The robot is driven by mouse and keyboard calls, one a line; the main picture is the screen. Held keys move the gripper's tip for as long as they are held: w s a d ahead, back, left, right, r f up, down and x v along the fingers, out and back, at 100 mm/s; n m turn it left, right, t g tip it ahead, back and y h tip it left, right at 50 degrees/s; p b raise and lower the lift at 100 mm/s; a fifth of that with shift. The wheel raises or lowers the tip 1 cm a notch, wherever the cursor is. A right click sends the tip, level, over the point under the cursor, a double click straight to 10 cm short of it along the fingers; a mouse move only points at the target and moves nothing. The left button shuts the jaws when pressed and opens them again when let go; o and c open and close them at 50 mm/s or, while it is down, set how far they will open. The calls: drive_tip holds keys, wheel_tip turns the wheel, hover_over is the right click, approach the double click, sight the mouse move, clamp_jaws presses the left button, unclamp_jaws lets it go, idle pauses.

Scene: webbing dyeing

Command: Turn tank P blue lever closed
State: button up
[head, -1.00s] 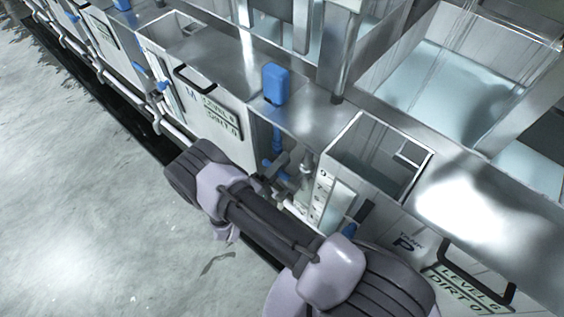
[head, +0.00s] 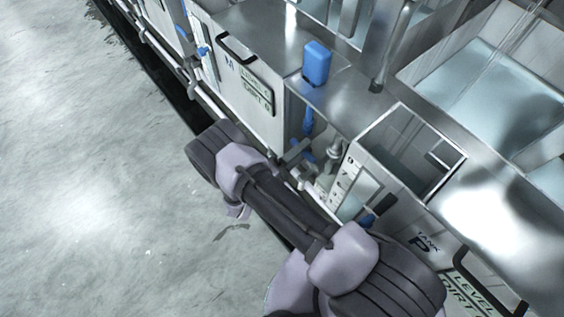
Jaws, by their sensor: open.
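Tank P (head: 412,228) is at the lower right, with its label on the front panel. A blue handle-like part (head: 366,221) shows at the left of that label, partly hidden by my arm. Another blue part (head: 303,150) sits on the pipework left of the tank's white gauge strip; I cannot tell from shape alone which is the lever or how it is turned.
A blue box (head: 317,63) stands on the metal ledge above the pipes. Tank M (head: 245,80) is to the left, with a black handle. Pipes (head: 186,75) run low along the tank fronts. The concrete floor (head: 110,200) at left is clear.

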drive_tip(key=v, duration=1.4)
drive_tip(key=shift+s+a+p, duration=0.2)
drive_tip(key=shift+p, duration=0.1)
